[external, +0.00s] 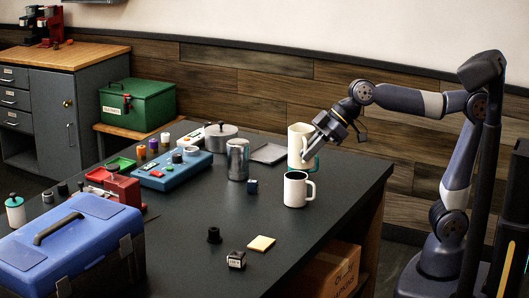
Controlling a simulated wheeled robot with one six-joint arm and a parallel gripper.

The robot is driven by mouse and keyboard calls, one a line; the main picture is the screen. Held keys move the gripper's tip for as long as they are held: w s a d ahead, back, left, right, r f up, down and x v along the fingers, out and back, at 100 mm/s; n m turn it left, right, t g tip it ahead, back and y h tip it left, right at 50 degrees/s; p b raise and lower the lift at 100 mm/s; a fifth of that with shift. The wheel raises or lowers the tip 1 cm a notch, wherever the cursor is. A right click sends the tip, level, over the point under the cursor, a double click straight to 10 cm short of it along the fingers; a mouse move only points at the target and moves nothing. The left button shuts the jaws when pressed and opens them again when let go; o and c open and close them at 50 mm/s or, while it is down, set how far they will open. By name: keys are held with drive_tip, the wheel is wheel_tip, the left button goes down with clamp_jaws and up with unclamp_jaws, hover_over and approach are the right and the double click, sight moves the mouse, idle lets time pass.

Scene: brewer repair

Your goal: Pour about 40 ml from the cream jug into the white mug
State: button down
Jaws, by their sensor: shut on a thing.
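The cream jug (294,145) is pale with a teal patch low on its right. It looks upright behind the white mug. Whether it touches the table or hangs just above it, I cannot tell. My gripper (310,154) is shut on the cream jug from its right side and covers part of it. The white mug (296,191) stands upright on the dark table (330,222), in front of the jug, with its handle to the right. Its opening looks dark; the contents of mug and jug cannot be made out.
A metal can (237,160) and a small dark blue cube (252,187) stand left of the mug. Table right of the mug is clear.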

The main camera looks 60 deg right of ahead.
drive_tip(key=f, duration=0.4)
drive_tip(key=s+a+f, duration=0.1)
drive_tip(key=f, duration=0.4)
drive_tip(key=s+f, duration=0.1)
drive_tip(key=f, duration=0.4)
drive_tip(key=shift+a, duration=0.4)
drive_tip(key=shift+d+r+b, duration=0.1)
drive_tip(key=shift+d+b, duration=0.05)
drive_tip(key=shift+b, duration=0.3)
